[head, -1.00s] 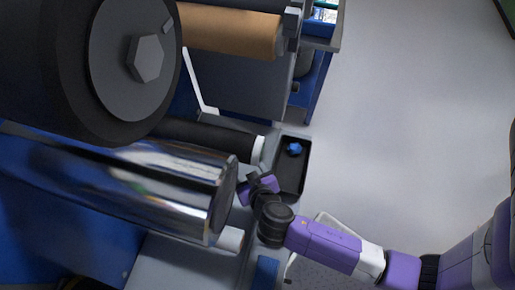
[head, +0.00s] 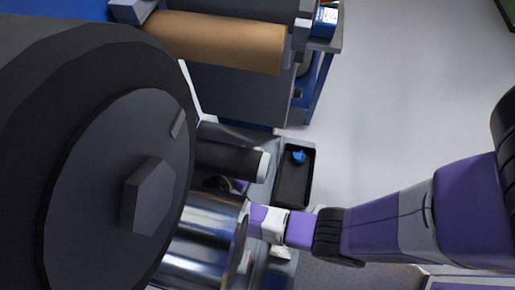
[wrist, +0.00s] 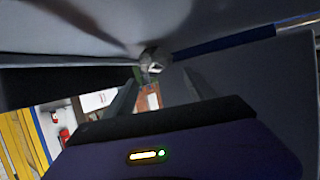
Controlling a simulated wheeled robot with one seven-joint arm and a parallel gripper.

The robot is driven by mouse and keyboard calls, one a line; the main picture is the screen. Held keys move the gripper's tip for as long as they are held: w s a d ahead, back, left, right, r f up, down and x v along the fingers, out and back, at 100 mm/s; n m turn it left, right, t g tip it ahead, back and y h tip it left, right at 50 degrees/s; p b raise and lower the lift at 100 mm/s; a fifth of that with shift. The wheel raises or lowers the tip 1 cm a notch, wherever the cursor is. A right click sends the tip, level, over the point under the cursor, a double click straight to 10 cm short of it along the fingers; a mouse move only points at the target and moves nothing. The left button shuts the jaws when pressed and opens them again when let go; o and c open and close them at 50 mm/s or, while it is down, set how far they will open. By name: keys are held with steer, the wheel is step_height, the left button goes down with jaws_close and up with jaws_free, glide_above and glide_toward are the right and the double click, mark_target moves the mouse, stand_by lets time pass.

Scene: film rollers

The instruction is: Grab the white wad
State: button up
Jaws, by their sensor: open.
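A small crumpled grey-white lump, which looks like the white wad (wrist: 153,60), shows at the upper middle of the wrist view, ahead of my fingertips. My gripper (wrist: 163,76) is open, with one dark finger on each side of the lump's line. The lump looks beyond the tips, and I cannot tell the exact gap. In the head view my arm reaches in from the right to the chrome roller (head: 205,235). A purple part of my wrist shows between it and the dark roller (head: 228,160). The fingertips and the wad cannot be made out there.
A large black roller (head: 120,190) fills the left of the head view and blocks much of it. A black tray (head: 294,190) with a blue crumpled piece (head: 299,157) lies right of the rollers. A brown roller (head: 215,42) is at the back. Open floor (head: 400,100) lies to the right.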

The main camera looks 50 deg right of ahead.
mark_target(263, 146)
steer(key=p+x, duration=0.1)
steer(key=x, duration=0.5)
steer(key=shift+d+f, duration=0.25)
steer(key=shift+f, duration=0.05)
steer(key=c, duration=1.3)
steer(key=shift+a, duration=0.1)
